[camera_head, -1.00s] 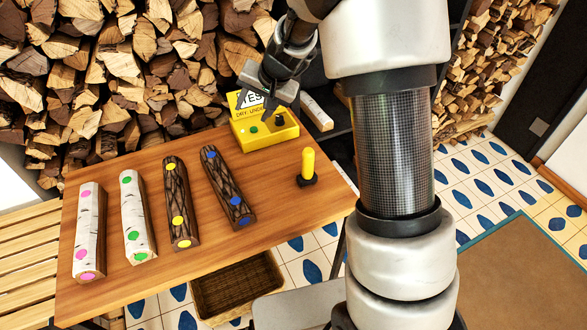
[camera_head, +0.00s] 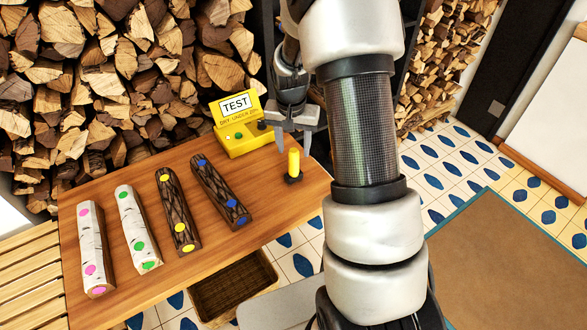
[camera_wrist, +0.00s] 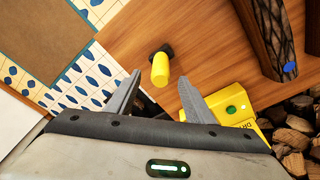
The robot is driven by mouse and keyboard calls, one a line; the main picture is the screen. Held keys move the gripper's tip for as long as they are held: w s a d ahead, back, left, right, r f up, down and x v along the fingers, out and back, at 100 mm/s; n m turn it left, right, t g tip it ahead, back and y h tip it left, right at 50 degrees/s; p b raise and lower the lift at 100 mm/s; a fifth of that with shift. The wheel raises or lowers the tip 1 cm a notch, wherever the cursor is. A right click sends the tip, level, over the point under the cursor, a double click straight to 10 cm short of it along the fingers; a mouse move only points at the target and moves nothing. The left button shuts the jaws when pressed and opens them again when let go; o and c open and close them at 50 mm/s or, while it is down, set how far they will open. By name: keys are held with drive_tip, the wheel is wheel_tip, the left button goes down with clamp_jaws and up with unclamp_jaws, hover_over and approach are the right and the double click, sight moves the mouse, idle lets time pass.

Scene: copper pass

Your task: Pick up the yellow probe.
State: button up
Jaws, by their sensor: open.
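The yellow probe (camera_head: 293,163) stands upright in a small black base near the right edge of the wooden table. It also shows in the wrist view (camera_wrist: 160,70), ahead of the fingertips and between their lines. My gripper (camera_head: 294,144) is open and empty, and in the head view it appears just above the probe. In the wrist view the two fingers (camera_wrist: 160,80) are spread apart, and the probe is not visibly touched by either.
A yellow test box (camera_head: 240,143) with a TEST sign stands at the table's back, left of my gripper. Several marked logs, such as the blue-dotted one (camera_head: 222,190), lie on the table (camera_head: 205,248). Stacked firewood (camera_head: 110,90) stands behind. A basket (camera_head: 235,287) sits below the table.

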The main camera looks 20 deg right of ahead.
sight(294, 162)
drive_tip(key=f, duration=0.5)
drive_tip(key=w+f, duration=0.1)
drive_tip(key=f, duration=0.1)
drive_tip(key=shift+d+f, duration=0.3)
drive_tip(key=shift+f, duration=0.1)
drive_tip(key=c, duration=1.1)
drive_tip(key=shift+r, duration=0.1)
